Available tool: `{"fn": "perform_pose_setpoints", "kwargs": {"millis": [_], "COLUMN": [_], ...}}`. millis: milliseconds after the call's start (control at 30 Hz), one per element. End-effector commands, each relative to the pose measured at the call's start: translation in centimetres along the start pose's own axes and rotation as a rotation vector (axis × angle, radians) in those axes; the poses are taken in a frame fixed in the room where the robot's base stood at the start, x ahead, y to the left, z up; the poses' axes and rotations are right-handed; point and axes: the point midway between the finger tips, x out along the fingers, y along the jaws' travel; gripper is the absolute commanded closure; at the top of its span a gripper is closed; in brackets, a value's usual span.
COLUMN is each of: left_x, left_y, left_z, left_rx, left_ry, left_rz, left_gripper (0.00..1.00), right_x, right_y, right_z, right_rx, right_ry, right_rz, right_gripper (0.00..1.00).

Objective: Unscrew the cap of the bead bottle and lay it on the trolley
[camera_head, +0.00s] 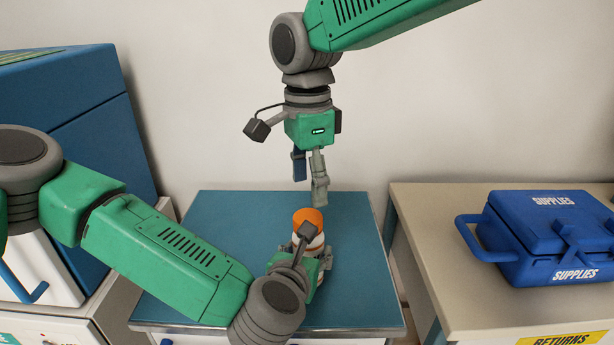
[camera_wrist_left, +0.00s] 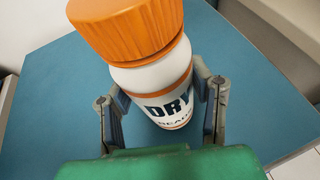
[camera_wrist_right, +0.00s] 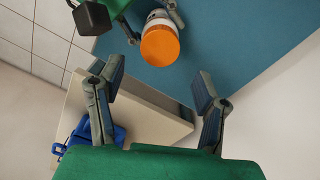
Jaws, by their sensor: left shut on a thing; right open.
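The bead bottle is white with an orange band and dark lettering, and stands upright on the blue-topped trolley (camera_head: 230,230). Its orange cap (camera_head: 308,218) is on top; it also shows in the left wrist view (camera_wrist_left: 125,28) and the right wrist view (camera_wrist_right: 160,45). My left gripper (camera_head: 312,262) is shut around the white bottle body (camera_wrist_left: 165,92), below the cap. Its fingers hide part of the body in the head view. My right gripper (camera_head: 310,190) is open and empty, pointing down above the cap and apart from it.
A blue supplies case (camera_head: 545,235) sits on the beige cabinet (camera_head: 450,270) at the right, with a gap between cabinet and trolley. A large blue box (camera_head: 75,110) stands at the left. The trolley top is clear around the bottle.

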Motion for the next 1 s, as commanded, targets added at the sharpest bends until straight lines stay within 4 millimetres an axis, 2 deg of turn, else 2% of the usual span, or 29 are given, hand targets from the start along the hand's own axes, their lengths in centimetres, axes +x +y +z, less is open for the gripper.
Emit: {"fn": "perform_pose_setpoints", "kwargs": {"millis": [200, 400, 567, 800, 833, 967, 1000], "left_x": [0.0, -0.1, -0.1, 0.0, 0.0, 0.0, 0.0], "left_y": [-0.2, 0.0, 0.0, 0.0, 0.0, -0.1, -0.1], "left_z": [0.1, 0.0, 0.0, 0.1, 0.1, 0.1, 0.1], "left_rx": [0.000, -0.001, -0.001, -0.001, -0.001, -0.001, -0.001], "left_ry": [-0.001, -0.002, -0.002, -0.002, -0.002, -0.001, -0.001], "left_rz": [-0.001, -0.002, -0.002, -0.001, -0.001, -0.001, -0.001], "left_gripper": [1.00, 1.00, 1.00, 1.00, 1.00, 1.00, 1.00], "right_x": [3.6, 6.0, 6.9, 7.0, 7.0, 7.0, 7.0], "right_y": [0.1, 0.0, 0.1, 0.1, 0.1, 0.1, 0.1], "right_z": [-0.2, 0.1, 0.1, 0.1, 0.0, 0.0, 0.0], "right_rx": [-0.002, -0.003, -0.002, -0.003, -0.003, -0.003, -0.003], "right_ry": [-0.003, 0.000, 0.000, 0.000, 0.000, 0.000, 0.000], "right_rz": [0.005, 0.002, 0.002, 0.001, 0.001, 0.001, 0.001], "right_gripper": [0.41, 0.41, 0.41, 0.41, 0.44, 0.90, 0.92]}}
